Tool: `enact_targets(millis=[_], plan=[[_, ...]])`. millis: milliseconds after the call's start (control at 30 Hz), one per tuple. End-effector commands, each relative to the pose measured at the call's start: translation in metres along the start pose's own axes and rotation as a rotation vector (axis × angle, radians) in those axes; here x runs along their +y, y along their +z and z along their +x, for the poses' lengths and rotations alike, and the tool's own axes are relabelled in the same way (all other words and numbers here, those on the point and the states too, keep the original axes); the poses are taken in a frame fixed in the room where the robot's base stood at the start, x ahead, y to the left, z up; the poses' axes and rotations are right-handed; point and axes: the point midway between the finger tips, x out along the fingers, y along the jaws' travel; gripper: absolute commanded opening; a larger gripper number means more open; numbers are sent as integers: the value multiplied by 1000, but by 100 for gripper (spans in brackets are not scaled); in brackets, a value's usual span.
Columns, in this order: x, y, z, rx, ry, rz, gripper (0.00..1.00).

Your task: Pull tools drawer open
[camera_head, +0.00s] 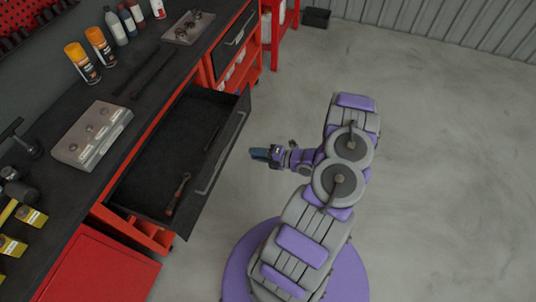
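The black tools drawer (150,165) stands pulled out from the red workbench, with its inside in view. A wrench with a red part (178,193) and a thin dark tool (211,138) lie in it. A long grey handle (221,153) runs along the drawer's front. My gripper (258,154) is to the right of the drawer front, pointing left toward the handle, and appears apart from it. Nothing shows in its grasp.
The black bench top (80,185) holds a grey metal block (92,135), spray cans (82,63), bottles and yellow boxes. Another black drawer front (238,38) is farther along. The concrete floor (440,150) at right is clear.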

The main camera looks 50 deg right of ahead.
Motion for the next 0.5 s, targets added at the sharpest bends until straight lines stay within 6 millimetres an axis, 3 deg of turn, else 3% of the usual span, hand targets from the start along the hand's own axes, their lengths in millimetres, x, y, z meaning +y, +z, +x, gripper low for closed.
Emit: enact_targets(millis=[200, 500], plan=[[0, 2, -31, -4, -1, -1, 28], [-1, 1, -43, -1, -1, 0, 28]])
